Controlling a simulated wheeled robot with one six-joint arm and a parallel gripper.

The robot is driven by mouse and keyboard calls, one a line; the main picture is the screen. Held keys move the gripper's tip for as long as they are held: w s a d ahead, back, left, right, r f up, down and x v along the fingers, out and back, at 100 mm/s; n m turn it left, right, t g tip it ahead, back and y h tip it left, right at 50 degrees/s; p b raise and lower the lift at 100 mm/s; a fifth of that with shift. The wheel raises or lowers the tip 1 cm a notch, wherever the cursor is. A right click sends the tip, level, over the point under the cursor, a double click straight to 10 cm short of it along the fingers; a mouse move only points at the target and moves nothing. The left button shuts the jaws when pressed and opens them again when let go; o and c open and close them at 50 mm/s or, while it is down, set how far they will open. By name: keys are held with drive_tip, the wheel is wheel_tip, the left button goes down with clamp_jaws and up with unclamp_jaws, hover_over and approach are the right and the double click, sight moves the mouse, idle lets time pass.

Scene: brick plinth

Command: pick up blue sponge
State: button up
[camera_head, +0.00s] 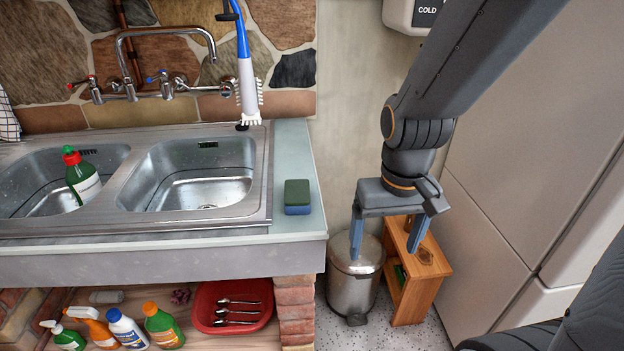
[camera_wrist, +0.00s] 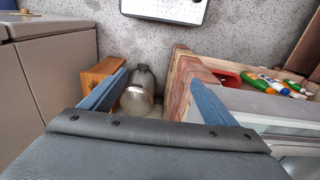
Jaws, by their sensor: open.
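The blue sponge (camera_head: 297,197) has a dark green top and a blue lower layer. It lies flat on the pale counter strip (camera_head: 292,150) to the right of the sink in the head view. My gripper (camera_head: 387,250) is open and empty, pointing down. In the head view it appears to the right of the sponge, in front of the bin and the wooden stool. In the wrist view the two blue fingers of my gripper (camera_wrist: 160,92) are spread wide with nothing between them. The sponge cannot be made out in the wrist view.
A double sink (camera_head: 190,178) holds a green bottle (camera_head: 82,178). A blue-handled brush (camera_head: 246,80) hangs behind the counter. A metal bin (camera_head: 354,280) and wooden stool (camera_head: 420,282) stand right of the brick support (camera_head: 297,310). A red tub (camera_head: 232,308) and several bottles are below.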

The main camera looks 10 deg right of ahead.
drive_tip(key=shift+o, duration=0.4)
wheel_tip(320, 180, up, 7)
drive_tip(key=w+t+p, duration=0.1)
drive_tip(key=p, duration=0.4)
drive_tip(key=shift+a+f, duration=0.15)
drive_tip(key=shift+a, duration=0.15)
drive_tip(key=m+g+y+p, duration=0.1)
drive_tip(key=m+y+p, duration=0.3)
drive_tip(key=m, duration=1.5)
approach(298, 190)
drive_tip(key=f, duration=0.1)
drive_tip(key=shift+p+x, duration=0.5)
drive_tip(key=shift+x, duration=3.3)
drive_tip(key=shift+a, duration=0.15)
drive_tip(key=c, duration=1.1)
